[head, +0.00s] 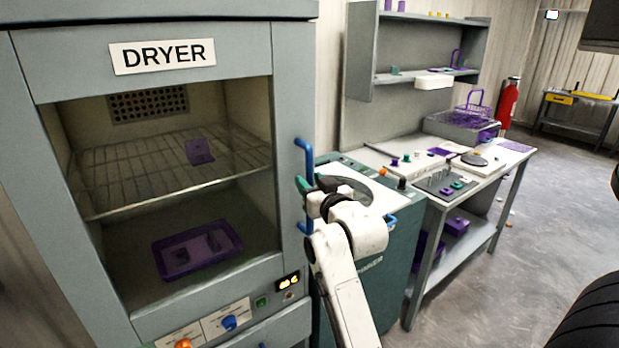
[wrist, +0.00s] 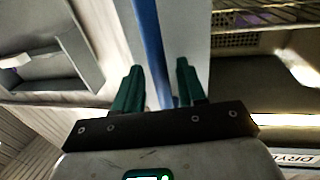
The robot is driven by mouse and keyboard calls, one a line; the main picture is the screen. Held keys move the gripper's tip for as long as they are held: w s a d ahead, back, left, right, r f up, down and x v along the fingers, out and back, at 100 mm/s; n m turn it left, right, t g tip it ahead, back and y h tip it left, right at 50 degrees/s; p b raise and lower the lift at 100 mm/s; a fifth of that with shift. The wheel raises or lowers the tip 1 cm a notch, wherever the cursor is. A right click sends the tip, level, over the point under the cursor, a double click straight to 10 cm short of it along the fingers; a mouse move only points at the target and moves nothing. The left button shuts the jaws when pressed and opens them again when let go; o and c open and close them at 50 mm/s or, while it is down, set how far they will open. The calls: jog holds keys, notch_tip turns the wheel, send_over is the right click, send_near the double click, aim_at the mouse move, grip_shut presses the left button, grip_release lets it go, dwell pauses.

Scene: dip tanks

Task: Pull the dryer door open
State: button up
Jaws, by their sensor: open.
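The grey dryer door (head: 292,130) has a large window and looks shut. Its upright blue handle (head: 307,155) is on the door's right edge. My gripper (head: 304,185) is at the handle's middle, coming from the right. In the wrist view, the green fingers of my gripper (wrist: 159,66) are apart, and the blue handle (wrist: 149,35) passes between them. Gaps seem to show on both sides of the handle. The fingertips are partly hidden in the head view.
Inside the dryer, a wire rack (head: 120,183) holds a small purple piece, with a purple tray (head: 197,250) below. A green machine (head: 400,245) stands close on the right, beside my arm. Beyond it is a workbench (head: 440,205).

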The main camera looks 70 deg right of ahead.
jog(key=shift+w+d, duration=0.4)
jog(key=shift+w, duration=0.1)
jog(key=shift+c, duration=0.5)
grip_shut()
